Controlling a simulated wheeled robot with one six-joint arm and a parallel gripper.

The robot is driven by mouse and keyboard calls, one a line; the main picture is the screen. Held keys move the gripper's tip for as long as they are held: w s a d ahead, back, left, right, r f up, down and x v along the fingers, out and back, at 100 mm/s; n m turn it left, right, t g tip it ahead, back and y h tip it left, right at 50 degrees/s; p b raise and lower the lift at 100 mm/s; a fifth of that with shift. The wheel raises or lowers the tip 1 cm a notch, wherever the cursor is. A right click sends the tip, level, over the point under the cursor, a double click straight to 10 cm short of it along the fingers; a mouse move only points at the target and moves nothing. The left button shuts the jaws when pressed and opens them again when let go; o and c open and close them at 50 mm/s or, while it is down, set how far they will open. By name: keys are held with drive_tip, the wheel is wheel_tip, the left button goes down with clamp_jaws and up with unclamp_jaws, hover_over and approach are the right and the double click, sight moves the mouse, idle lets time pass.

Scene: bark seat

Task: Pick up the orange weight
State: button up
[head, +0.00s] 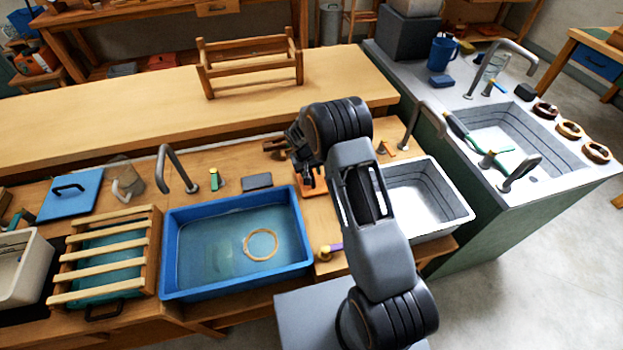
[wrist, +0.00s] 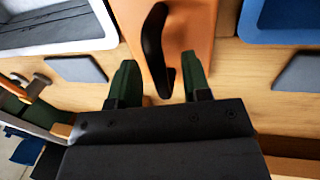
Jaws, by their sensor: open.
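The orange weight is a flat orange slab with a black arched handle (wrist: 153,40). In the wrist view its orange surface (wrist: 196,28) fills the top middle. In the head view only part of the orange weight (head: 317,190) shows, on the wooden counter between the blue tub and the white sink; my arm hides the rest. My gripper (wrist: 160,82) is open and empty. Its two dark green fingertips point at the weight, with the near end of the handle between them in the picture. I cannot tell the height gap. In the head view my gripper (head: 306,178) is above the weight.
A blue tub (head: 170,250) with water and a floating ring is left of the weight. A white sink (head: 462,214) is to the right. A dark grey slab (head: 257,181) and a tap (head: 177,165) stand behind the tub. A blue lid with a black handle (head: 85,203) lies far left.

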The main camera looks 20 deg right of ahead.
drive_tip(key=shift+f, duration=0.25)
drive_tip(key=shift+c, duration=0.2)
clamp_jaws()
drive_tip(key=shift+r, duration=0.1)
